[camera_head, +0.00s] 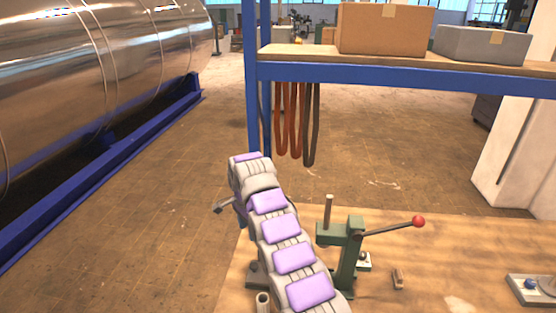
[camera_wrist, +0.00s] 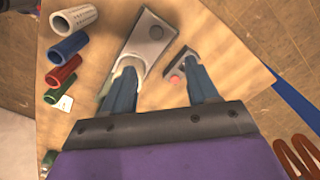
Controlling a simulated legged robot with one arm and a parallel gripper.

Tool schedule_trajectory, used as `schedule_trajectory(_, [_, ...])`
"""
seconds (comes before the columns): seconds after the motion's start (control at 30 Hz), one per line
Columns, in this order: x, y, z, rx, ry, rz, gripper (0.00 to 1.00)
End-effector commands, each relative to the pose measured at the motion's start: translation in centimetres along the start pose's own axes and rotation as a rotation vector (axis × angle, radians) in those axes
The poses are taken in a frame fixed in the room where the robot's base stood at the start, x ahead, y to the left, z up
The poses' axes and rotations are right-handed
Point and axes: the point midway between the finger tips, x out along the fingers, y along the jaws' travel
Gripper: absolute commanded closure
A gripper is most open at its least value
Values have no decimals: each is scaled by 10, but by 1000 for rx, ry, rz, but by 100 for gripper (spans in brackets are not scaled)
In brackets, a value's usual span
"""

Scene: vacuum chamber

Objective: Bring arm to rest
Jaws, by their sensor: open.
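My gripper (camera_wrist: 162,84) shows in the wrist view with its two blue-grey fingers apart and nothing between them. It hangs over the wooden tabletop (camera_wrist: 180,20). In the head view my arm, grey with purple pads, reaches forward and up from the bottom middle over the left part of the tabletop (camera_head: 440,235). My fingers cannot be made out there.
A green lever press (camera_head: 347,250) stands close right of my arm. A blue shelf (camera_head: 400,73) carries boxes, with hoses (camera_head: 287,120) hanging below. Coloured cylinders, one blue (camera_wrist: 68,47), line the table's edge. A metal tank (camera_head: 100,70) is left; open floor (camera_head: 150,200) lies between.

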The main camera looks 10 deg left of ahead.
Motion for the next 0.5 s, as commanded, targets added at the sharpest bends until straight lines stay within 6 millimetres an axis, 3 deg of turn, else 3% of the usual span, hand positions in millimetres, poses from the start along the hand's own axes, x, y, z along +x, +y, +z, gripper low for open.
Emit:
schedule_trajectory(0.17, [-20,16,-13,-27,11,10,41])
schedule_trajectory(0.5, [-80,85,-50,-145,26,49,41])
